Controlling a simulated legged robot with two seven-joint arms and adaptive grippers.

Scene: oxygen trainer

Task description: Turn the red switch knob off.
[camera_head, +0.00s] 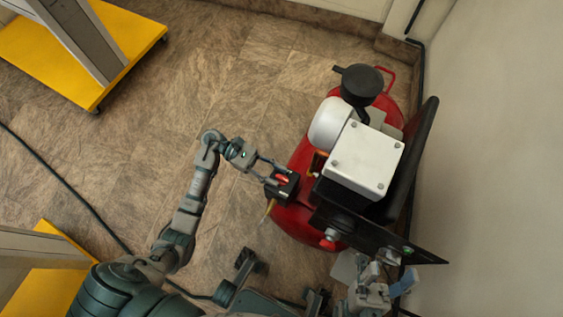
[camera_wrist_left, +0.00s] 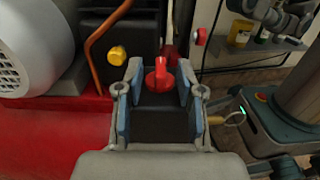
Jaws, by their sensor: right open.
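The red switch knob (camera_wrist_left: 158,76) sits on a dark box on the side of the red machine, and it also shows in the head view (camera_head: 283,179). In the left wrist view its grip ridge points up in the picture. My left gripper (camera_wrist_left: 156,85) is open, with one blue-padded finger on each side of the knob. Gaps show between the pads and the knob. In the head view my left gripper (camera_head: 270,172) reaches the box from the left. My right gripper (camera_head: 384,276) is open near the bottom right, away from the knob.
The red machine (camera_head: 295,222) carries a white box (camera_head: 363,160) and a black panel. A yellow knob (camera_wrist_left: 117,55) and a copper pipe (camera_wrist_left: 97,44) lie left of the switch knob. A wall stands at the right. Tiled floor at left is mostly clear, with yellow platforms (camera_head: 20,50).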

